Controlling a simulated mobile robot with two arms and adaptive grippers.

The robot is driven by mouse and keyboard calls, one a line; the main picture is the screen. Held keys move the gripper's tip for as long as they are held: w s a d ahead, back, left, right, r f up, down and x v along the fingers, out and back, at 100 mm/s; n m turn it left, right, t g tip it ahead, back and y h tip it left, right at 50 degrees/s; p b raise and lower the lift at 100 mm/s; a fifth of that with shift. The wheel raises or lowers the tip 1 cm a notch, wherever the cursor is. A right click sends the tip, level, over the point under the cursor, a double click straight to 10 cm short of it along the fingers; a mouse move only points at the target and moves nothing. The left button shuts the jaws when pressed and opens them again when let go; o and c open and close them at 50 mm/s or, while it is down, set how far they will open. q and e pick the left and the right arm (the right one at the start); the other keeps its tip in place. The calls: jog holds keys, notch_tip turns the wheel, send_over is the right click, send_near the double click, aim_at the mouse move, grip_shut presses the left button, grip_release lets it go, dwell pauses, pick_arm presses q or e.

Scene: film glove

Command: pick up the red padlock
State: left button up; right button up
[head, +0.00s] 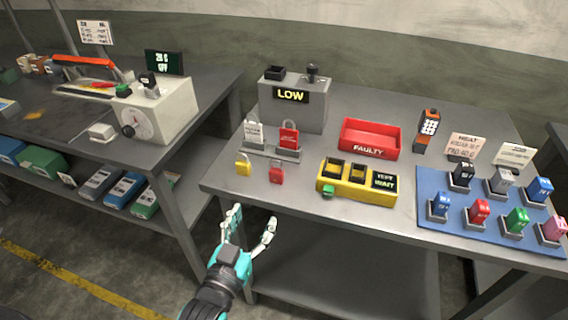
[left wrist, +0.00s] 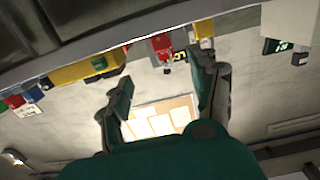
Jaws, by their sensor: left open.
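A small red padlock (head: 276,175) lies on the grey table near its front edge; a red shape that looks like it shows at the top of the left wrist view (left wrist: 162,46). A yellow padlock (head: 243,165) lies to its left. Behind them a larger red lock-shaped piece (head: 289,136) stands on a rack beside a white one (head: 254,133). My left gripper (head: 253,216) is open and empty, in front of the table edge and short of the red padlock. Its fingers (left wrist: 164,76) are spread in the left wrist view. My right gripper is not in view.
A yellow box with slots (head: 345,192) sits right of the red padlock, a red FAULTY tray (head: 366,151) behind it. A grey LOW box (head: 307,115) stands at the back. A blue mat (head: 428,180) with several coloured blocks is at right. A second bench (head: 150,148) stands left.

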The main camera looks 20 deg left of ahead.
pick_arm(q)
send_near(275, 175)
jog(key=w, duration=0.1)
jog(key=w+p, duration=0.1)
jog(key=w, duration=0.3)
jog(key=shift+w+d+f, duration=0.1)
jog(key=shift+f, duration=0.2)
jog(key=shift+w+p, duration=0.3)
jog(key=shift+w, duration=0.15)
jog(key=w+p, duration=0.1)
jog(key=w, duration=0.3)
jog(key=shift+w, duration=0.25)
jog(key=shift+w+f, duration=0.15)
jog(key=shift+w, duration=0.2)
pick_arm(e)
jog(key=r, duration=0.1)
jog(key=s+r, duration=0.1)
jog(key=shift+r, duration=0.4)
pick_arm(q)
jog(key=shift+s, duration=0.1)
jog(key=shift+c, duration=0.2)
jog(key=shift+c, duration=1)
grip_shut()
